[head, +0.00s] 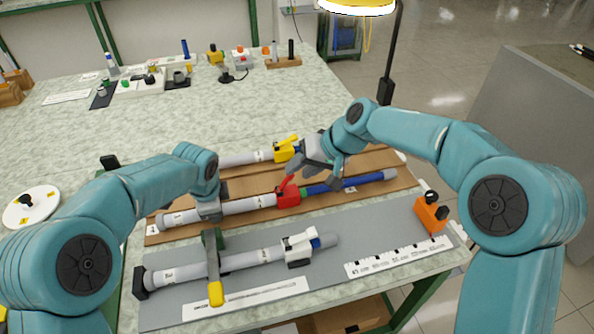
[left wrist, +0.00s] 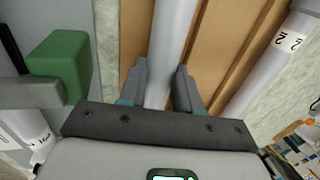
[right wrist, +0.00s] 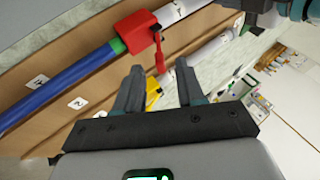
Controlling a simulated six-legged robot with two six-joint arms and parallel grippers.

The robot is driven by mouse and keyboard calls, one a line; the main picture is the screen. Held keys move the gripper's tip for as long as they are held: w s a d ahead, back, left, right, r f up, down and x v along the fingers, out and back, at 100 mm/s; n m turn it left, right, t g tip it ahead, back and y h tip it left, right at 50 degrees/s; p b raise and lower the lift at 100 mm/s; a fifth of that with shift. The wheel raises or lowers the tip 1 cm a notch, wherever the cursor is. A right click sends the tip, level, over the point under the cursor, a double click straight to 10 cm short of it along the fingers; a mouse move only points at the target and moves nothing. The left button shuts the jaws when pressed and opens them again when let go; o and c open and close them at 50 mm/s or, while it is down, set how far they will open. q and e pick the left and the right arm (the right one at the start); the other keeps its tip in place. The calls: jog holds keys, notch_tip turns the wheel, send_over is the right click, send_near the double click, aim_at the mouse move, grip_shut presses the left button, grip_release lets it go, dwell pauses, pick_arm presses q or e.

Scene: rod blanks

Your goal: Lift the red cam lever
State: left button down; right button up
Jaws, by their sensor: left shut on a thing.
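The red cam lever (head: 285,183) sits on a red clamp (head: 289,198) on the middle rod, between a grey tube (head: 247,204) and a blue rod (head: 350,184). The lever also shows in the right wrist view (right wrist: 159,54), where it points toward my gripper. My left gripper (head: 208,208) is shut on the grey tube, left of the clamp; the tube runs between its fingers in the left wrist view (left wrist: 161,78). My right gripper (head: 318,168) is open above and behind the blue rod. In the right wrist view (right wrist: 160,78) the lever's end appears between its fingertips; I cannot tell contact.
A yellow clamp (head: 286,151) on another rod lies just behind. An orange block (head: 431,214) stands at right.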

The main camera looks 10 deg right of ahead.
jog(key=shift+x, duration=1.15)
jog(key=shift+c, duration=0.3)
grip_shut()
jog(key=shift+a, duration=0.1)
jog(key=shift+s+a+r+n+h, duration=0.1)
jog(key=shift+a+r+n+h, duration=0.1)
jog(key=shift+a+h, duration=0.4)
jog(key=shift+s+a+r+n+h, duration=0.1)
jog(key=shift+a+r+n+h, duration=0.1)
jog(key=shift+a+h, duration=0.8)
jog(key=shift+h, duration=0.45)
jog(key=shift+a+h, duration=0.45)
jog(key=shift+h, duration=0.4)
jog(key=shift+r+n, duration=0.1)
jog(key=shift+n, duration=0.2)
